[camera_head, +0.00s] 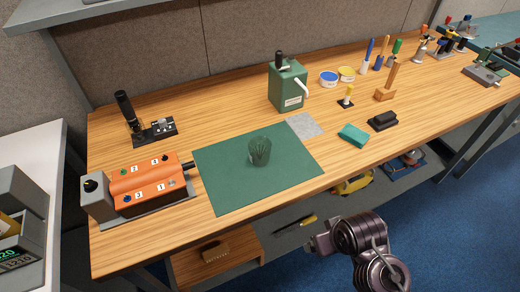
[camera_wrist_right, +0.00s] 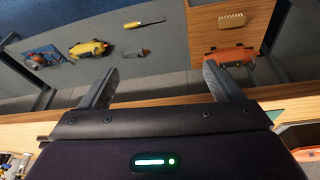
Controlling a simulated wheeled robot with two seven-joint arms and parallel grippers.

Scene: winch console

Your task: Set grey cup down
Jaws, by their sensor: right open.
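A dark grey-green, ribbed cup (camera_head: 259,151) stands upright on the green mat (camera_head: 222,185) in the middle of the bench. I take it to be the grey cup; nothing grips it. My right gripper (camera_head: 312,245) is in front of the bench's front edge, well apart from the cup. In the right wrist view, the right gripper (camera_wrist_right: 162,75) has its fingers wide apart with nothing between them. The cup does not show there. My left gripper is not in view.
An orange control box (camera_head: 145,180) stands left of the mat. A green winch box (camera_head: 288,88) stands behind it, and a teal block (camera_head: 353,135) lies to the right. The mat around the cup is clear.

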